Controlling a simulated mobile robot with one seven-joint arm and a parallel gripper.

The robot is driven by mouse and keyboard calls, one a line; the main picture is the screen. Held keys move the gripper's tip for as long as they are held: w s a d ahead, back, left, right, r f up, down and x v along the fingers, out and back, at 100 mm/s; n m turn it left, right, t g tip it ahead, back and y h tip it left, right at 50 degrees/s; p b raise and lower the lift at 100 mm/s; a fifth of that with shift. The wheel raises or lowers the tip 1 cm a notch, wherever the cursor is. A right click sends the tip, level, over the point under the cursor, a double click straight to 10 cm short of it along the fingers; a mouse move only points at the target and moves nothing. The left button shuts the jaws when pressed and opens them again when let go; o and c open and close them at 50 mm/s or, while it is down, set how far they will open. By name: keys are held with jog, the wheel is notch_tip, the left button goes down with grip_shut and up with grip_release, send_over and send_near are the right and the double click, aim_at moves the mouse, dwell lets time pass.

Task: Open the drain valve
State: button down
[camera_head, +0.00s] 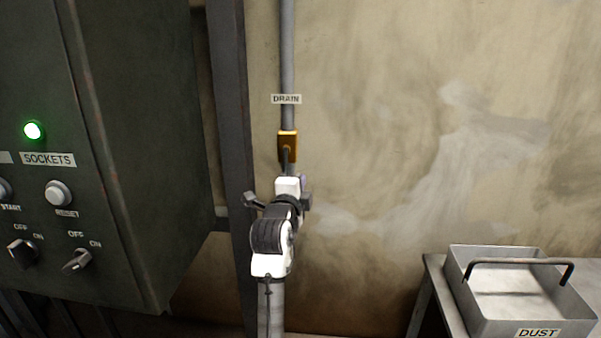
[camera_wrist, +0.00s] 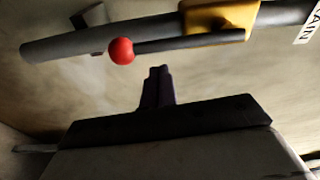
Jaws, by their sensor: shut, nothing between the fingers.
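The drain valve's brass-yellow body (camera_head: 288,144) sits on a vertical grey pipe below a DRAIN label (camera_head: 286,99). In the wrist view the valve body (camera_wrist: 222,18) is at the top. Its dark lever (camera_wrist: 185,43) runs nearly along the pipe and ends in a red ball knob (camera_wrist: 121,51). In the head view the lever hangs downward and my wrist hides the knob. My gripper (camera_wrist: 158,70) is shut and empty. Its fingertips appear just below the lever in the wrist view, a little to the right of the knob, apparently not touching it.
A dark control cabinet (camera_head: 150,130) with buttons, switches and a lit green lamp (camera_head: 33,130) stands at left. A dark vertical post (camera_head: 232,140) is close left of the pipe. A metal DUST tray (camera_head: 575,318) rests on a table at lower right. The wall between is clear.

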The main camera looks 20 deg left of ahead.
jog(key=s+d, duration=0.3)
jog(key=s, duration=0.6)
jog(key=shift+s, duration=0.1)
